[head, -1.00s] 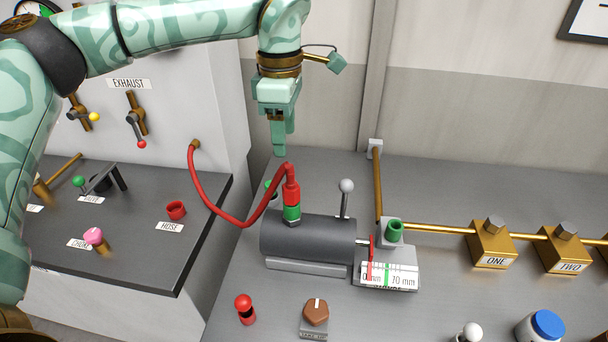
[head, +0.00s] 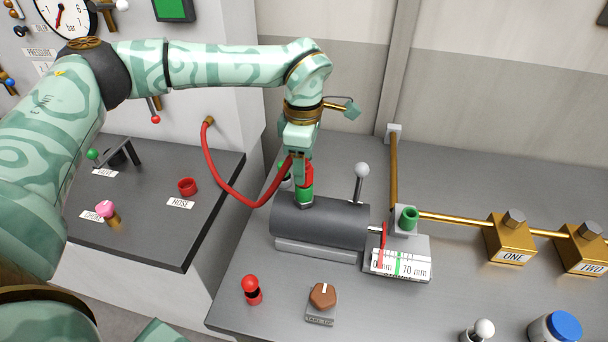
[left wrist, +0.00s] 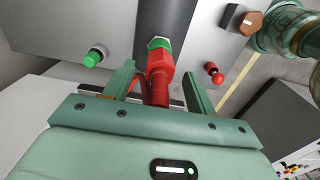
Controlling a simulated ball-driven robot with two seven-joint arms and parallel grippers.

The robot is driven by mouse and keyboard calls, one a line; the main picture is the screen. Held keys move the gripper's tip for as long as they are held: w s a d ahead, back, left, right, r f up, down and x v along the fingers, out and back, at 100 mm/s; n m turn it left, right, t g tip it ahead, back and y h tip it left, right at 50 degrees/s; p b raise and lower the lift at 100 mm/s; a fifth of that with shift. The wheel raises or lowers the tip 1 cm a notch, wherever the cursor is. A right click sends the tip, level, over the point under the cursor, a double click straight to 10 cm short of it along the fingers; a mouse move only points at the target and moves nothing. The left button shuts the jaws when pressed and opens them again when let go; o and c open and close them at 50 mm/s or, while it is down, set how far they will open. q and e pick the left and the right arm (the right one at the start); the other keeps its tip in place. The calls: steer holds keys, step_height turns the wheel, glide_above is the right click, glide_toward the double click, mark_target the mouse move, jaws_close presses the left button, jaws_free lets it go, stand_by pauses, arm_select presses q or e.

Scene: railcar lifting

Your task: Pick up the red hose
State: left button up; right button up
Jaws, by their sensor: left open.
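The red hose (head: 236,198) runs from a brass fitting on the panel wall to a red end fitting (head: 307,176), which sits upright on the green port (head: 306,196) of the dark grey cylinder (head: 320,220). My left gripper (head: 300,160) is open at the hose's end, pointing down. In the left wrist view the red end fitting (left wrist: 159,70) stands between the two open fingers of the left gripper (left wrist: 158,88), with a gap visible on each side. The right gripper is not clearly seen.
A lever with a white ball (head: 361,170) rises from the cylinder just right of the gripper. A gauge block (head: 400,265) and brass pipe lie further right. A red knob (head: 251,289) and brown knob (head: 322,296) stand in front. A red ring holder (head: 187,187) sits above the HOSE label.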

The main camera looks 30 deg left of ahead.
arm_select(q)
step_height(320, 180, down, 3)
steer(key=shift+w+r, duration=0.1)
steer(key=shift+r, duration=0.05)
steer(key=c, duration=1.2)
steer(key=shift+o, duration=0.2)
steer(key=shift+r, duration=0.15)
